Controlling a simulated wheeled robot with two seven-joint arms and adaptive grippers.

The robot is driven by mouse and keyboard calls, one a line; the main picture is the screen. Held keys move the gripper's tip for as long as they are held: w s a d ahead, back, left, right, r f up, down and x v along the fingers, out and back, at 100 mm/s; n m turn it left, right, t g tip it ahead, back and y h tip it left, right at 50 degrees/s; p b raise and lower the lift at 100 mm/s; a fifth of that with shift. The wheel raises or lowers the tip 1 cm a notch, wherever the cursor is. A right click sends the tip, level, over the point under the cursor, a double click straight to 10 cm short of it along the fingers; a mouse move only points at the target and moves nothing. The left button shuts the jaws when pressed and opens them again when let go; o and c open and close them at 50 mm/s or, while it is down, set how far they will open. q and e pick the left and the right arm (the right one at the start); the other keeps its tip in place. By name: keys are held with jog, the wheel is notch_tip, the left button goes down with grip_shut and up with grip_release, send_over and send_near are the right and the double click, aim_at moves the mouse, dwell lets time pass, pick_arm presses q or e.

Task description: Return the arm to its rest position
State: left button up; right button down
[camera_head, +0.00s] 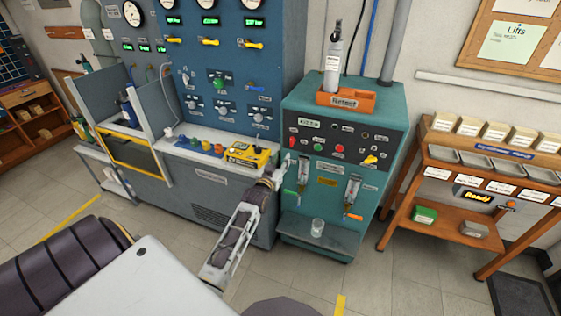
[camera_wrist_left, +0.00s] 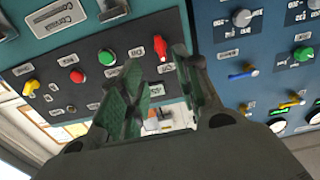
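My left arm reaches up from the bottom of the head view. Its left gripper (camera_head: 282,164) is in front of the left edge of the teal test bench (camera_head: 318,194), near the yellow unit on the blue bench. The left wrist view shows the same gripper (camera_wrist_left: 159,60) with its two green-padded fingers apart and nothing between them. Beyond the fingers is the dark control panel (camera_wrist_left: 92,82) with red, green and yellow knobs. I cannot tell whether the fingers touch anything. My right gripper is not in view.
The blue bench (camera_head: 210,189) with gauges and a yellow unit (camera_head: 247,156) stands left of the teal bench. A clear cup (camera_head: 317,227) stands on the teal bench's lower shelf. A wooden rack (camera_head: 468,196) with bins stands at right. Floor (camera_head: 400,285) in front is clear.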

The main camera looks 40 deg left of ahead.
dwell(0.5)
pick_arm(q)
jog(key=s+d+f+m+g+h, duration=0.1)
jog(key=s+d+f+g, duration=0.25)
jog(key=f, duration=1.05)
jog(key=s+d+f+g+h, duration=0.15)
jog(key=s+f, duration=0.35)
jog(key=f, duration=0.8)
jog(key=s+d+f+m+g+h, duration=0.1)
jog(key=s+d+f+g, duration=0.3)
jog(key=f, duration=1)
jog(key=s+d+f+m+g, duration=0.1)
jog(key=s+d+f+g, duration=0.1)
jog(key=s+f, duration=0.6)
jog(key=s+d+f+m+g, duration=0.1)
jog(key=s+d+f, duration=0.1)
jog(key=s+f, duration=0.6)
jog(key=s+d+f+g, duration=0.1)
jog(key=s+f+g, duration=0.1)
jog(key=s, duration=1.1)
jog(key=s+f+m+g, duration=0.1)
jog(key=s+f+g, duration=0.1)
jog(key=s, duration=1.2)
jog(key=shift+d+f+h, duration=0.35)
jog(key=shift+d+f, duration=0.05)
jog(key=shift+f, duration=0.05)
